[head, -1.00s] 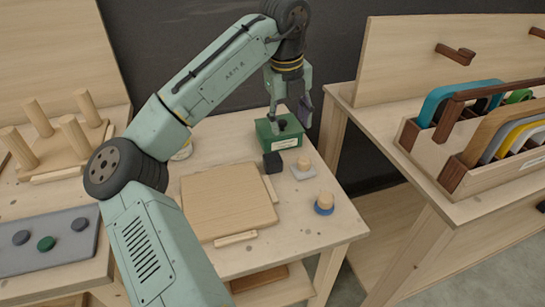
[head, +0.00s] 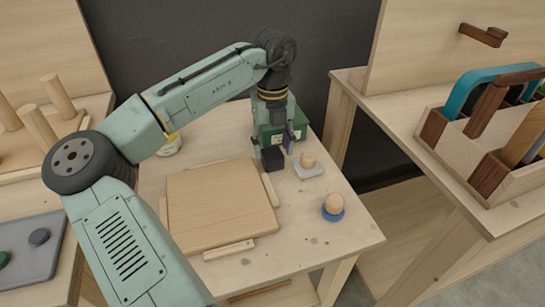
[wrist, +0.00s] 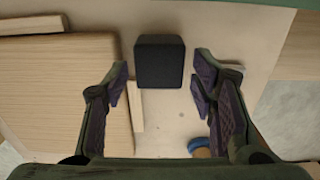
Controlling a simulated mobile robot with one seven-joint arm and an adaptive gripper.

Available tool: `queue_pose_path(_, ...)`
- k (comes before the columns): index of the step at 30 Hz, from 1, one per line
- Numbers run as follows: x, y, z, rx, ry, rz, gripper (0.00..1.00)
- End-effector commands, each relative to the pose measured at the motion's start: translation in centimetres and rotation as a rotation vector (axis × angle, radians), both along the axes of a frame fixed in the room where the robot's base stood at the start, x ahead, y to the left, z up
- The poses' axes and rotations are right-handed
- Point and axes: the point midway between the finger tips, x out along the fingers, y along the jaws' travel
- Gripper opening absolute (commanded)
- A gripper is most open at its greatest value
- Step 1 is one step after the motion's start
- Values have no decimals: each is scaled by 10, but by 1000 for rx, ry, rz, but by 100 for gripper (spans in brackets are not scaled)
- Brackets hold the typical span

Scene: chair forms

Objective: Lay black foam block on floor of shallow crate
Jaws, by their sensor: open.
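The black foam block (head: 272,158) sits on the table, right of a flat pale wooden piece (head: 220,205) with low strips along its sides. I cannot tell whether this piece is the shallow crate. My gripper (head: 274,143) is pointing down at the block, its fingers open. In the wrist view the block (wrist: 160,61) lies between and slightly beyond the open fingertips (wrist: 161,82), with a gap on each side. The block is partly hidden by a finger in the head view.
A green box (head: 268,130) stands just behind my gripper. A round wooden knob on a grey plate (head: 308,164) and another on a blue base (head: 333,206) stand to the right. A pegged board (head: 45,120) is at left.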

Motion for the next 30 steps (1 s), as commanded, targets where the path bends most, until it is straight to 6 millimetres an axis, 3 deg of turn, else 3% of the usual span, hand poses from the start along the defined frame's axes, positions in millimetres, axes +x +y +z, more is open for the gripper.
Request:
queue_pose_path(6, -2, 1, -27, 0, 0, 1, 52)
queue_pose_path(14, -1, 0, -31, 0, 0, 1, 52)
queue_pose_path(24, -1, 0, -31, -1, 0, 1, 30)
queue_pose_path(30, -1, 0, -31, -1, 0, 1, 27)
